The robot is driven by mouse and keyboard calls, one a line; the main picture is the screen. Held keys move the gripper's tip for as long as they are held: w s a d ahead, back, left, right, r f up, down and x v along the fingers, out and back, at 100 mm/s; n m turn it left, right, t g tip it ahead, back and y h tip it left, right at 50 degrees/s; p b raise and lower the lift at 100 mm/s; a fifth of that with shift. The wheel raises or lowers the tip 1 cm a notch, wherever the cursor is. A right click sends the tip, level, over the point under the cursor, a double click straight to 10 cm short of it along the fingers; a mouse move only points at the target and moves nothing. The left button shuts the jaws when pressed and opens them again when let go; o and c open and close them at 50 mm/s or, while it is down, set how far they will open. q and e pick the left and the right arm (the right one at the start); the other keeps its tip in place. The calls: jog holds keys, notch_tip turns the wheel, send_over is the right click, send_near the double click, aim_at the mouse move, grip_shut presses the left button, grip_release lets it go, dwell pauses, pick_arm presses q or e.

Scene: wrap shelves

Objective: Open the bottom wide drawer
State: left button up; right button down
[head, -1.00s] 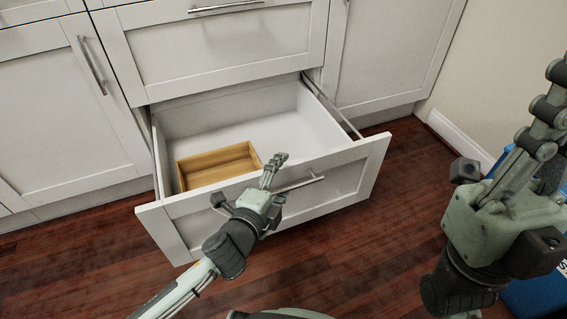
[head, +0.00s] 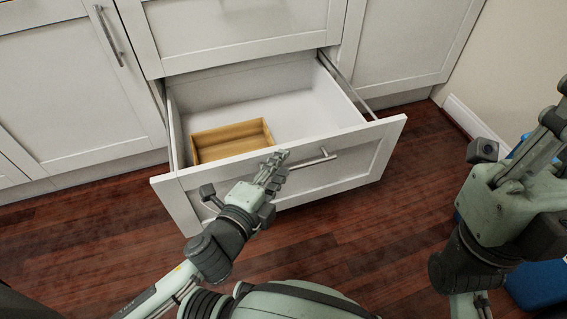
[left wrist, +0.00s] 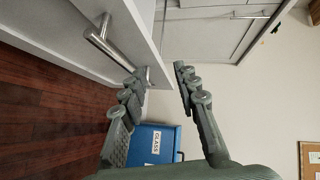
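The bottom wide drawer (head: 178,205) is pulled well out from the white cabinet, its inside and right rail showing. A wooden tray (head: 267,126) sits inside at the left. My left gripper (head: 276,162) is in front of the drawer's front panel, just left of the visible part of its bar handle (head: 318,160).
Closed cabinet doors stand on both sides, and a closed drawer (head: 240,35) is above. A blue bin (head: 540,285) stands behind my right gripper; it shows a GLASS label in the left wrist view (left wrist: 152,143). The dark wood floor (head: 340,240) in front is clear.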

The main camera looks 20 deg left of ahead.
pick_arm(q)
jog(key=shift+s, duration=0.6)
jog(key=shift+f, duration=0.1)
dwell(0.3)
